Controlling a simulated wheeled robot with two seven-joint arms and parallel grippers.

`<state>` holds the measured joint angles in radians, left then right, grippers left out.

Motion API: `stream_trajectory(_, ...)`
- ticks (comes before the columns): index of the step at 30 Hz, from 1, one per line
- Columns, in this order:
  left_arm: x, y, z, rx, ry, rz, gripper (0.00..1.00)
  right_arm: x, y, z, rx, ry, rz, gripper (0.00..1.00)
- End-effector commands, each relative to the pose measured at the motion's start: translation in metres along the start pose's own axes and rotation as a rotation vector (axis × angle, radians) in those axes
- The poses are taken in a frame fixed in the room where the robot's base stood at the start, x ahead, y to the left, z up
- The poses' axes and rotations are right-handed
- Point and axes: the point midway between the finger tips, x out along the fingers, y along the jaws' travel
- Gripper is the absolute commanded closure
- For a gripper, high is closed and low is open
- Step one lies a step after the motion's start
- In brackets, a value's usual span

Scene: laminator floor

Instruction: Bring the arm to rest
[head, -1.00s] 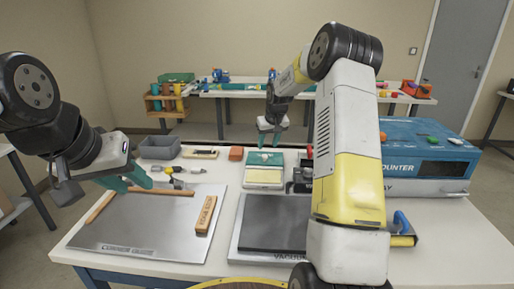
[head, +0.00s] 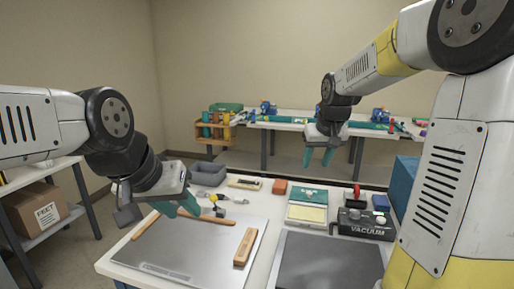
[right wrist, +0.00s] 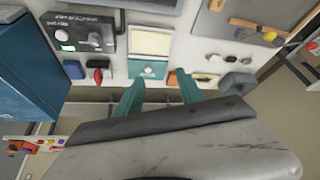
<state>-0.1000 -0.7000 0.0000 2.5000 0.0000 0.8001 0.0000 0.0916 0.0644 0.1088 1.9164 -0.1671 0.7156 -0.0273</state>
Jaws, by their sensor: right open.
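My right gripper (head: 319,157) is raised in the air above the far side of the worktable, fingers pointing down, apart and empty. In the right wrist view its teal fingers (right wrist: 157,92) stand apart with nothing between them. My left gripper (head: 180,208) is low over the back left part of the grey metal plate (head: 178,258), near a wooden strip (head: 205,219). Its teal fingers show, but the head view does not make clear how far apart they are or whether they touch the strip.
A wooden block (head: 244,247) lies on the plate. A black vacuum box (head: 366,224), a teal-and-cream pad holder (head: 307,207), an orange block (head: 280,187) and a grey bin (head: 208,175) stand on the table. A blue machine (right wrist: 30,62) is beside them. A cluttered bench (head: 290,125) stands behind.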

Motion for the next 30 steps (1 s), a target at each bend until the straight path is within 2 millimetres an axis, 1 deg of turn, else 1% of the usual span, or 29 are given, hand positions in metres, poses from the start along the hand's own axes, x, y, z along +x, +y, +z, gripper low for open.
stream_trajectory(1,0.000,0.000,0.000,0.000,0.000,0.000,0.64,-0.024,-0.007,0.017,0.003,0.016,-0.002,0.55)
stream_trajectory(2,0.000,0.000,0.000,0.000,0.000,0.000,0.64,-0.035,-0.011,0.027,0.007,0.021,-0.006,0.55)
stream_trajectory(3,0.000,0.000,0.000,0.000,0.000,0.000,0.64,-0.048,-0.017,0.042,0.012,0.028,-0.012,0.55)
stream_trajectory(5,0.000,0.000,0.000,0.000,0.000,0.000,0.64,-0.066,-0.024,0.065,0.021,0.039,-0.022,0.55)
stream_trajectory(6,0.000,0.000,0.000,0.000,0.000,0.000,0.64,-0.077,-0.030,0.080,0.027,0.047,-0.030,0.55)
stream_trajectory(10,0.000,0.000,0.000,0.000,0.000,0.000,0.64,-0.104,-0.045,0.132,0.047,0.071,-0.062,0.55)
stream_trajectory(12,0.000,0.000,0.000,0.000,0.000,0.000,0.64,-0.112,-0.052,0.158,0.057,0.082,-0.081,0.55)
stream_trajectory(15,0.000,0.000,0.000,0.000,0.000,0.000,0.64,-0.119,-0.060,0.188,0.069,0.094,-0.106,0.55)
stream_trajectory(18,0.000,0.000,0.000,0.000,0.000,0.000,0.64,-0.121,-0.066,0.207,0.078,0.100,-0.124,0.55)
stream_trajectory(21,0.000,0.000,0.000,0.000,0.000,0.000,0.64,-0.122,-0.069,0.217,0.081,0.103,-0.134,0.55)
stream_trajectory(24,0.000,0.000,0.000,0.000,0.000,0.000,0.64,-0.122,-0.069,0.220,0.082,0.103,-0.136,0.55)
stream_trajectory(30,0.000,0.000,0.000,0.000,0.000,0.000,0.64,-0.122,-0.069,0.219,0.082,0.103,-0.136,0.55)
